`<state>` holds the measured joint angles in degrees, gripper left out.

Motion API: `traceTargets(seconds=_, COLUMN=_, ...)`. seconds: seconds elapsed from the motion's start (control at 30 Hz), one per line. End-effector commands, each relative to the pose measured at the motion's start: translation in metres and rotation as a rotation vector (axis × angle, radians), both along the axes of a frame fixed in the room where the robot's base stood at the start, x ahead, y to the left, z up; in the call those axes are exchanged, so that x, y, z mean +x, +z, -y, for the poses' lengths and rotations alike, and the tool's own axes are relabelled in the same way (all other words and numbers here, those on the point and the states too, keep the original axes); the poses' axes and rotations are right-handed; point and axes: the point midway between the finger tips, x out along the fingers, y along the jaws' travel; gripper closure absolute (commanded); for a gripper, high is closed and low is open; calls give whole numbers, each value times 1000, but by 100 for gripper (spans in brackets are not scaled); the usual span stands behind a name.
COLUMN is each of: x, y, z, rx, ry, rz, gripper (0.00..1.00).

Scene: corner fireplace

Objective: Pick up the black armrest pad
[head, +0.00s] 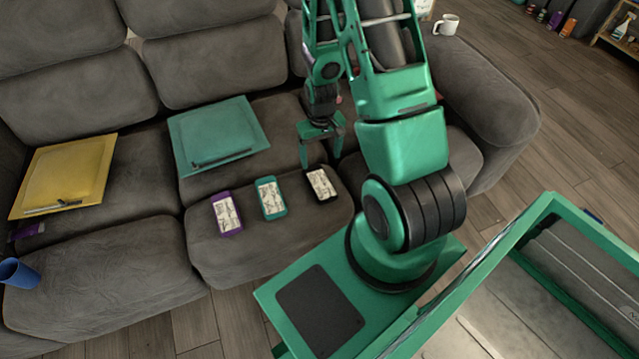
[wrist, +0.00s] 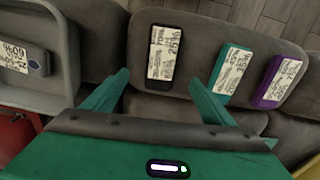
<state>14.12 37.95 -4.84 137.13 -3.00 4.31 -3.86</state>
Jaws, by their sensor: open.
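The black pad (head: 321,185) with a white printed label lies flat on the grey sofa's front cushion, rightmost of three similar pads in the head view. In the wrist view, the black pad (wrist: 150,66) lies just beyond my fingertips, roughly centred between them. My gripper (head: 320,160) points down behind the pad on its sofa-back side, open, with nothing between its fingers. In the wrist view, my gripper (wrist: 158,78) has its two green fingers spread wider than the pad. The fingers appear apart from the pad; their exact height above the cushion is unclear.
A teal pad (head: 270,198) and a purple pad (head: 227,213) lie beside it. Teal (head: 220,135) and yellow (head: 66,175) folders lie farther left on the sofa (head: 130,255). A mug (head: 447,25) stands on the right armrest. A grey tray (wrist: 60,22) edges the wrist view.

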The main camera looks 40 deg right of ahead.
Motion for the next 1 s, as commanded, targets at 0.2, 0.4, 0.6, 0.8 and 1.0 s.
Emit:
traceTargets(seconds=0.2, x=0, y=-22, z=-2, rx=5, ry=2, rz=-2, gripper=22)
traceTargets(seconds=0.4, x=0, y=-47, z=-2, rx=5, ry=2, rz=-2, gripper=22)
traceTargets(seconds=0.6, x=0, y=-61, z=-2, rx=4, ry=2, rz=0, gripper=22)
traceTargets(seconds=0.8, x=-1, y=-73, z=-3, rx=4, ry=2, rz=-1, gripper=22)
traceTargets(seconds=1.0, x=-2, y=-98, z=-4, rx=5, ry=1, rz=-2, gripper=22)
